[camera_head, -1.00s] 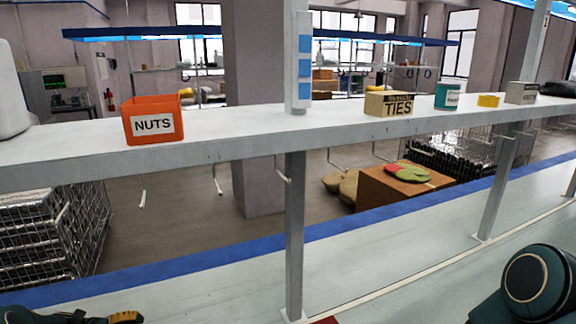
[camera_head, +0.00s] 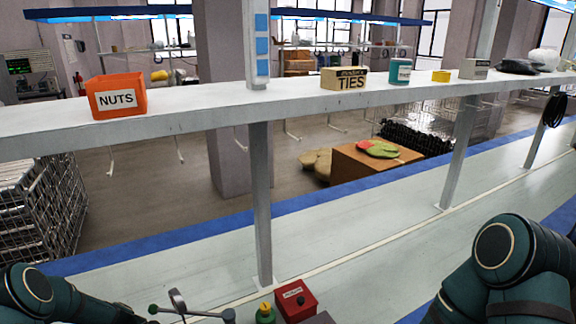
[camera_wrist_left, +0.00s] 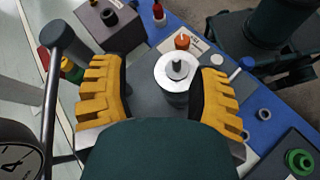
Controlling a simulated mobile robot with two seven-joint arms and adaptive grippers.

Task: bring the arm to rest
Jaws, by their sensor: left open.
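My left gripper (camera_wrist_left: 160,100) shows in the left wrist view with its two yellow ridged fingers spread wide apart. A silver round part with a central stud (camera_wrist_left: 177,70) stands beyond the fingertips, in the gap between them as seen from the wrist; I cannot tell its distance. Nothing is clasped. My left arm (camera_head: 50,298) enters the head view at the lower left, its gripper out of frame. My right arm (camera_head: 505,265) is bent at the lower right; its gripper is not seen.
A red box (camera_head: 296,300), a green-yellow knob (camera_head: 265,314) and a metal handle (camera_head: 180,303) are at the bench front. A dial gauge (camera_wrist_left: 16,160) and a dark post (camera_wrist_left: 52,90) stand left of the gripper. The shelf (camera_head: 210,107) holds an orange NUTS bin (camera_head: 117,97).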

